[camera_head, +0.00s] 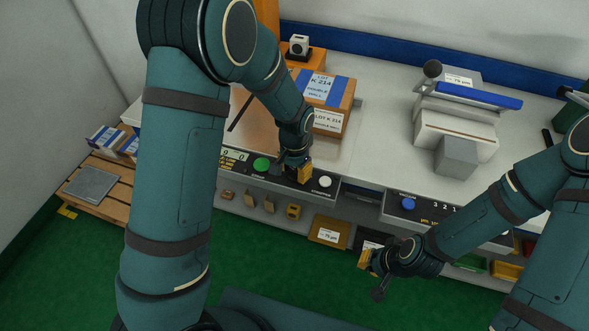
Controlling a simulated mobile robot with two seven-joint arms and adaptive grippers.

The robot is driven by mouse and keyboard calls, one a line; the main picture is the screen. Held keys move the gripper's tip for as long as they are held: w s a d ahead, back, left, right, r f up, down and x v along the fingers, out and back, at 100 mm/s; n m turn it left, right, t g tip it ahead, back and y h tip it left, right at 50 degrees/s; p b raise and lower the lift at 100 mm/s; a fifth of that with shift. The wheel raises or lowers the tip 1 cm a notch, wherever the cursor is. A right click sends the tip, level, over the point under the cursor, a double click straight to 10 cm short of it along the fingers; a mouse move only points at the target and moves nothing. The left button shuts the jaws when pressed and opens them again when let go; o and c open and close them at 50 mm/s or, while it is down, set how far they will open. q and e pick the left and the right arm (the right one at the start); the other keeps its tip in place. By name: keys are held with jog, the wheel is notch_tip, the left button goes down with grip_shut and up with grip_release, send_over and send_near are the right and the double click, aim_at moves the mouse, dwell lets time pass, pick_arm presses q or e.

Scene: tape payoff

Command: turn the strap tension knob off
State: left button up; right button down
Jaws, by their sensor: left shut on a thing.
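My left gripper (301,171) is at the front control panel (282,185), between a green button (261,164) and a white round button or knob (325,181). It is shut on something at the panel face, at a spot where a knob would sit. The fingers and wrist cover that spot, so the strap tension knob itself and its pointer are hidden. My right gripper (370,266) hangs low in front of the bench, apart from the panels. Its finger gap does not show clearly.
A taped carton (329,122) stands on the bench behind my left wrist. A second panel with a blue knob (408,203) is to the right. A grey block (456,157) and a white machine stand behind it. Bins sit below; green floor is open in front.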

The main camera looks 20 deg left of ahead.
aim_at(294, 171)
pick_arm(q)
jog(key=o, duration=1.2)
notch_tip(294, 171, up, 12)
jog(key=shift+s+f, duration=0.1)
